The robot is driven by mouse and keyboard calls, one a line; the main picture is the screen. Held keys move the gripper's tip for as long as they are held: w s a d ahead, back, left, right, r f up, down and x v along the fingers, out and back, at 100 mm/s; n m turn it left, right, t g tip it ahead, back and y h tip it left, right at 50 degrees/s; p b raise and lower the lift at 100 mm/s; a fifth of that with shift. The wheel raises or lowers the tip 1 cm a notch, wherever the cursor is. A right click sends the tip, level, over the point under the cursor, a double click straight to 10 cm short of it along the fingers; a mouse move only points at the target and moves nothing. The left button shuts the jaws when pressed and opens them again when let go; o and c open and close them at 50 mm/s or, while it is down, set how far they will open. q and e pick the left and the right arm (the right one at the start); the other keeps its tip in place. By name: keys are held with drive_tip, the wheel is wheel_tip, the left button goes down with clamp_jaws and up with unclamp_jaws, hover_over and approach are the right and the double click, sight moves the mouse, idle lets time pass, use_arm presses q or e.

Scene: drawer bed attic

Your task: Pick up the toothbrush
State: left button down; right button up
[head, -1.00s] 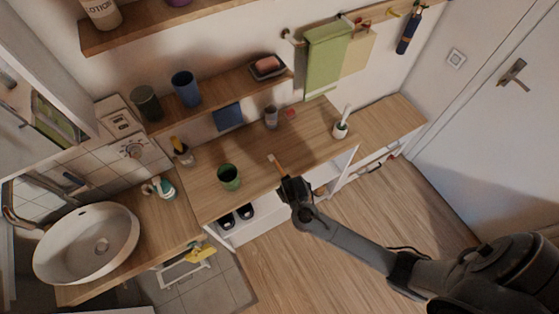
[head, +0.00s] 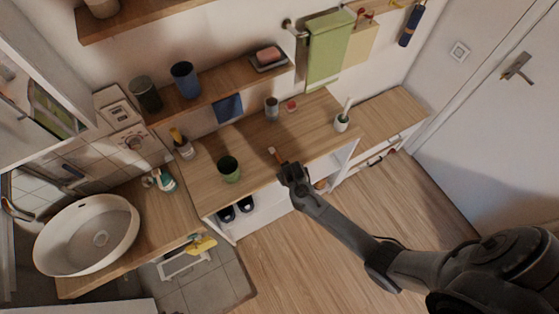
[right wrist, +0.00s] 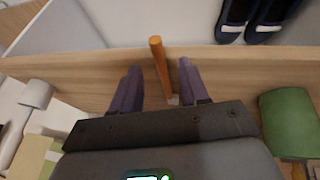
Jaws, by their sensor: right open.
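The toothbrush (head: 277,155) has an orange handle and a pale head. It is at the front edge of the wooden counter, its head pointing toward the wall. My right gripper (head: 287,169) is open at the counter's front edge and covers the handle's near end in the head view. In the right wrist view, the orange toothbrush handle (right wrist: 159,65) runs between the two separated fingers of my right gripper (right wrist: 158,78), and its end reaches past the counter edge. I cannot tell whether the fingers touch it. My left gripper is not in view.
A green cup (head: 229,169) stands left of the toothbrush and also shows in the right wrist view (right wrist: 290,122). A grey cup (head: 272,108) and a white holder (head: 341,122) stand further back. Dark shoes (head: 227,214) sit in the shelf below. The counter around the toothbrush is clear.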

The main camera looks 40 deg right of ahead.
drive_tip(key=shift+w+d+f, duration=0.1)
drive_tip(key=shift+w+f, duration=0.15)
drive_tip(key=shift+f, duration=0.45)
clamp_jaws()
drive_tip(key=shift+r, duration=0.1)
